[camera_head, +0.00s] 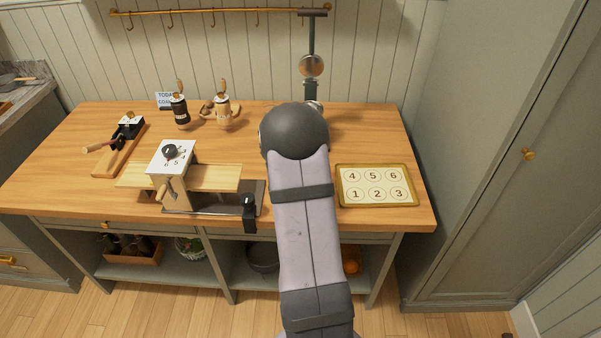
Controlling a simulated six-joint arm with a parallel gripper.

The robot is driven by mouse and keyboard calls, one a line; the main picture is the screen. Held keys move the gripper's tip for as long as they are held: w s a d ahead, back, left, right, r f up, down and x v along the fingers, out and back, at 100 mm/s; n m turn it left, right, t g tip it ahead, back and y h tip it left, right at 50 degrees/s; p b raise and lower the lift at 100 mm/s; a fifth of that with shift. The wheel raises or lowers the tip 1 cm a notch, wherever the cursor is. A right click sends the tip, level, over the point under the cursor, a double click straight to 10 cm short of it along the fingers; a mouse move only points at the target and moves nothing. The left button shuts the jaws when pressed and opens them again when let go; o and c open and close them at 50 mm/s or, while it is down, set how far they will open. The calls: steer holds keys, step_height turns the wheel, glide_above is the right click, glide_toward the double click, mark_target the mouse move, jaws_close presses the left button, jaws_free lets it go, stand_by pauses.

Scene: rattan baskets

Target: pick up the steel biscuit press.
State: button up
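My arm rises from the bottom centre, and its dark round joint covers the middle of the counter. My gripper cannot be made out past this joint. Behind it is a tall, thin upright thing (312,66) with a dark crossbar on top and a shiny round metal part. Its lower end is hidden, and I cannot tell whether it is the steel biscuit press or the far end of my arm. No other thing is clearly the biscuit press, and part of the counter is hidden behind my arm.
A white-topped machine with a dial (183,151) stands front left on the wooden counter (365,135). A black tool (130,124) lies on a board farther left. Two mills (180,112) (222,108) stand behind. A gold-rimmed numbered tray (340,187) is at right. The back right is clear.

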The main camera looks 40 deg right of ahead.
steer(key=shift+d, duration=0.1)
steer(key=c, duration=1.3)
steer(key=shift+w, duration=0.1)
steer(key=c, duration=0.3)
steer(key=shift+r, duration=0.1)
